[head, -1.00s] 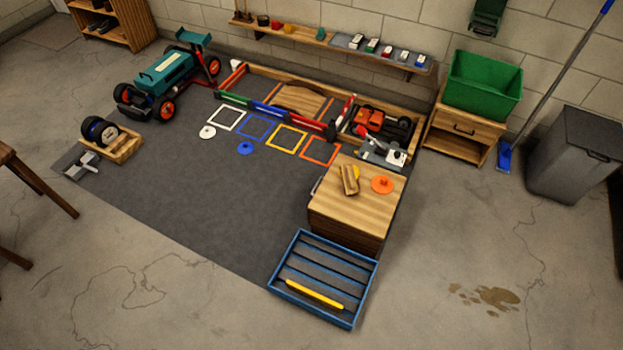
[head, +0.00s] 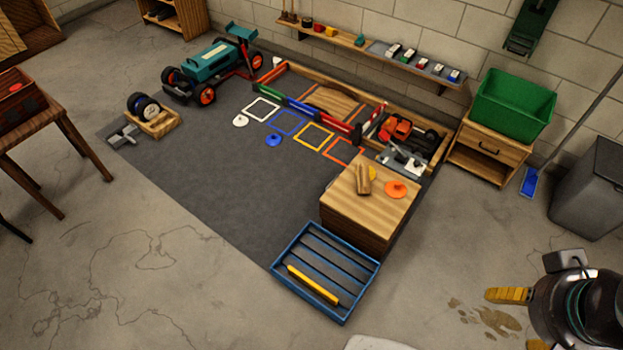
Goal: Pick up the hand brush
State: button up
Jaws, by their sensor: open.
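A tan, wood-coloured oblong piece (head: 363,180), which looks like the hand brush, lies on top of the wooden cabinet (head: 350,207). It partly covers a yellow disc (head: 373,174); its bristles are too small to make out. An orange disc (head: 396,189) lies to its right. My gripper (head: 521,320) is at the lower right of the head view, with yellow fingers spread apart and nothing seen between them. The lower finger is mostly cut off by the picture's edge. The gripper is well apart from the cabinet, to the right and nearer.
A blue slatted tray (head: 352,303) with a yellow bar (head: 313,285) stands in front of the cabinet. Behind it is a wooden-framed bay with a grey-and-red device (head: 402,160). A green bin (head: 513,103) sits on a nightstand. Bare floor lies right of the cabinet.

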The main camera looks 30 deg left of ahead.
aim_at(362, 169)
jog(key=i+u, duration=0.15)
jog(key=u, duration=0.3)
jog(key=i+l+u, duration=0.1)
jog(key=u, duration=0.35)
jog(key=l+u, duration=0.2)
jog(key=u, duration=0.25)
jog(key=i+l+u, duration=0.15)
jog(key=u, duration=0.3)
jog(key=i+l+u, duration=0.1)
jog(key=l+u, duration=0.15)
jog(key=u, duration=0.15)
jog(key=l+u, duration=0.25)
jog(key=u, duration=0.15)
